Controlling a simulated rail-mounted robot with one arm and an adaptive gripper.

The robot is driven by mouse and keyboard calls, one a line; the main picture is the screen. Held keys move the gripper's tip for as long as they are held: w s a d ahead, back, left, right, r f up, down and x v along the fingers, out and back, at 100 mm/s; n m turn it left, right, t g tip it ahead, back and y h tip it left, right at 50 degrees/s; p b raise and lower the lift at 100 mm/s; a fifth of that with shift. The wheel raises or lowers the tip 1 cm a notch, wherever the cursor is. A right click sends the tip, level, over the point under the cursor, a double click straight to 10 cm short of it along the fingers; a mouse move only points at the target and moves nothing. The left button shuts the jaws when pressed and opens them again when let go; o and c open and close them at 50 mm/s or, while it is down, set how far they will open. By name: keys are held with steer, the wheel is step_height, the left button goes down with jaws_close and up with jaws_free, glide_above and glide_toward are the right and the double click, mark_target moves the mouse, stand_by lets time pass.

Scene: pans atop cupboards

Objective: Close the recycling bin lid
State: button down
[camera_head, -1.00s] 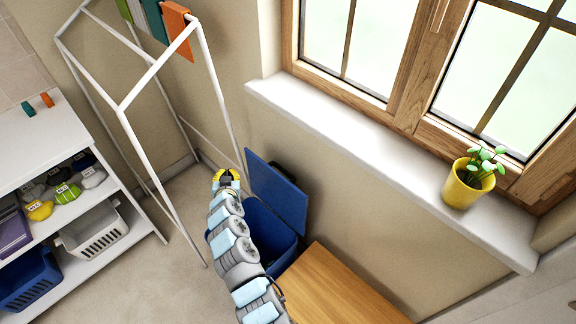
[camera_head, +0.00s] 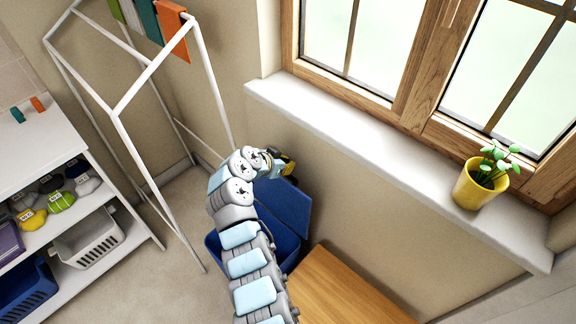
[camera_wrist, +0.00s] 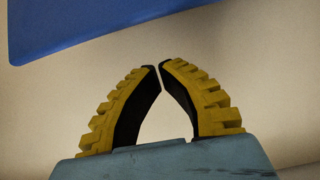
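The blue recycling bin (camera_head: 287,246) stands on the floor by the wall, partly hidden behind my arm. Its blue lid (camera_head: 291,207) is open, raised on the wall side. My gripper (camera_head: 290,164), with yellow ridged fingers, is by the lid's upper edge, close to the wall. In the wrist view, the fingertips of my gripper (camera_wrist: 160,66) nearly meet, with nothing between them. A blue panel, which looks like the lid (camera_wrist: 85,25), crosses the top left there, apart from the fingers.
A wooden-topped cabinet (camera_head: 345,292) stands right of the bin. A white window sill (camera_head: 370,130) with a yellow potted plant (camera_head: 474,184) runs above. A white drying rack (camera_head: 130,95) and a white shelf unit (camera_head: 50,125) are at left. Floor between them is clear.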

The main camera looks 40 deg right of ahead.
mark_target(305, 162)
steer(key=shift+x, duration=3.3)
steer(key=shift+d+f+b, duration=0.45)
steer(key=shift+d, duration=0.05)
steer(key=shift+w+d+f+b, duration=0.2)
steer(key=shift+d+f+b, duration=0.2)
steer(key=shift+d, duration=0.2)
steer(key=shift+a, duration=0.25)
steer(key=shift+s+a+f+p, duration=0.2)
steer(key=shift+a+p, duration=0.35)
steer(key=shift+a, duration=0.35)
steer(key=shift+s+a+f+p, duration=0.1)
steer(key=shift+a+f+p, duration=0.1)
steer(key=shift+a+p, duration=0.5)
steer(key=shift+a+b, duration=0.25)
steer(key=shift+b, duration=0.15)
